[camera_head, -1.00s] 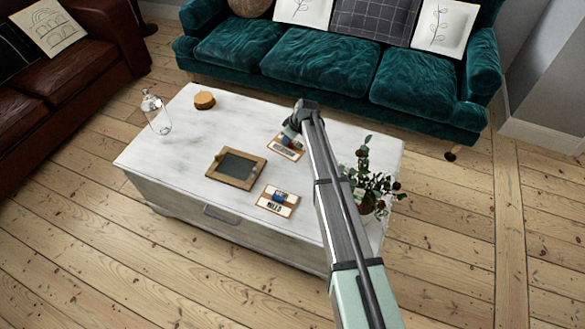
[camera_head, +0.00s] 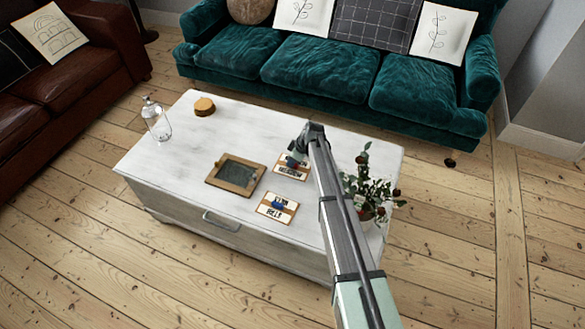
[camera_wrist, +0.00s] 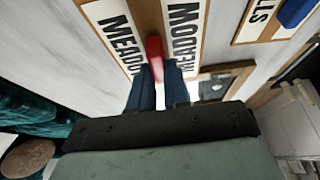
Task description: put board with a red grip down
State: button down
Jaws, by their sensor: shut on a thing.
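The board with a red grip (camera_head: 293,172) is near the middle of the white table top, close to the plant. It has a tan edge and pale panels with black lettering. In the wrist view the red grip (camera_wrist: 154,50) stands between the panels of the board (camera_wrist: 112,28). My gripper (camera_wrist: 157,76) is shut on the red grip, its blue fingers at either side. In the head view my gripper (camera_head: 296,158) hides part of the board. The board looks level, at or just above the table top; I cannot tell if it touches.
A lettered board with a blue grip (camera_head: 270,211) lies nearer on the white table (camera_head: 160,135). A wooden frame (camera_head: 213,182) lies left of it. A potted plant (camera_head: 368,190) stands at right. A glass bottle (camera_head: 156,122) and a round wooden item (camera_head: 204,106) are far left.

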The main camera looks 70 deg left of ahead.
jog(key=shift+f, duration=2.25)
jog(key=shift+f, duration=0.15)
jog(key=c, duration=1.1)
grip_release()
jog(key=v, duration=1.2)
